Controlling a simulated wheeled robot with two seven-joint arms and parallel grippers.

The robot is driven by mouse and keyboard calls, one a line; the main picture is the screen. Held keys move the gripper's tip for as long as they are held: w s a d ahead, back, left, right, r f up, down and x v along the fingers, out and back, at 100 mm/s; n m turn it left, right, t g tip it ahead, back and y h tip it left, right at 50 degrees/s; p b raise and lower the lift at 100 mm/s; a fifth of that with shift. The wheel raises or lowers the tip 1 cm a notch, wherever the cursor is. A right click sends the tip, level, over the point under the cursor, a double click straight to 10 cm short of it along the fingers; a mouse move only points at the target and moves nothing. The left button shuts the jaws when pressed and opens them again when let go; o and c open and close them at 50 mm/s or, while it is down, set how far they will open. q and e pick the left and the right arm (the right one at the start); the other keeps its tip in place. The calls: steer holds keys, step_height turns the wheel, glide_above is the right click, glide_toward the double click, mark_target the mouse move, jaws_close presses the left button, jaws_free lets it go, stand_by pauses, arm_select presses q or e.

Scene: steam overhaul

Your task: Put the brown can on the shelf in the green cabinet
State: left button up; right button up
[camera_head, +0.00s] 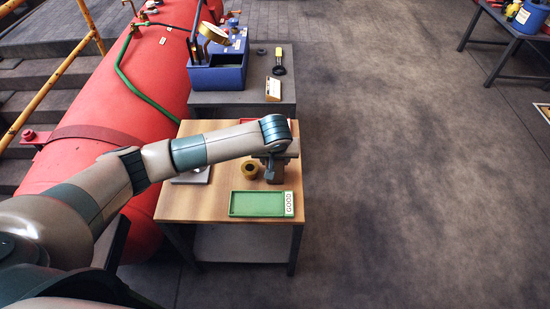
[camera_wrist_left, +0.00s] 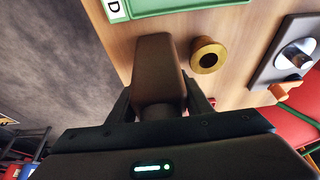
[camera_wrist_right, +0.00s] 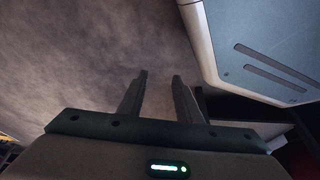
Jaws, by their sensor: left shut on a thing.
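My left gripper (camera_wrist_left: 160,98) is shut on a brown, rounded, box-shaped can (camera_wrist_left: 158,62), which stands out between its fingers. In the head view the left arm reaches over the wooden table, and the gripper (camera_head: 274,160) points down near its right edge, largely hiding the can. I cannot tell whether the can touches the tabletop. My right gripper (camera_wrist_right: 160,76) is open and empty in the right wrist view, over bare floor. It is out of the head view. No green cabinet shows in any view.
The wooden table (camera_head: 190,207) holds a green tray (camera_head: 257,204) marked GOOD, a brass ring-shaped part (camera_head: 250,170), and a red tray (camera_head: 250,121) behind the arm. A dark bench with a blue box (camera_head: 217,76) stands behind. A red boiler (camera_head: 150,75) lies left.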

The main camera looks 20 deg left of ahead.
arm_select(q)
steer(key=shift+f, duration=0.1)
arm_select(e)
steer(key=shift+a+f, duration=0.1)
steer(key=shift+a, duration=0.2)
arm_select(q)
steer(key=o, duration=1.1)
steer(key=shift+o, duration=1.4)
steer(key=shift+r, duration=0.35)
steer(key=b+v, duration=0.1)
steer(key=v, duration=0.9)
steer(key=shift+s+d+r+b, duration=0.1)
steer(key=shift+r+b, duration=0.05)
steer(key=shift+b, duration=0.15)
steer(key=shift+s+r, duration=0.3)
steer(key=shift+r, duration=0.25)
arm_select(e)
steer(key=shift+s+d+g, duration=0.6)
steer(key=shift+s+d, duration=0.1)
steer(key=shift+d, duration=0.35)
arm_select(q)
steer(key=shift+o, duration=0.4)
arm_select(e)
steer(key=shift+s+f, duration=0.1)
steer(key=shift+f, duration=0.05)
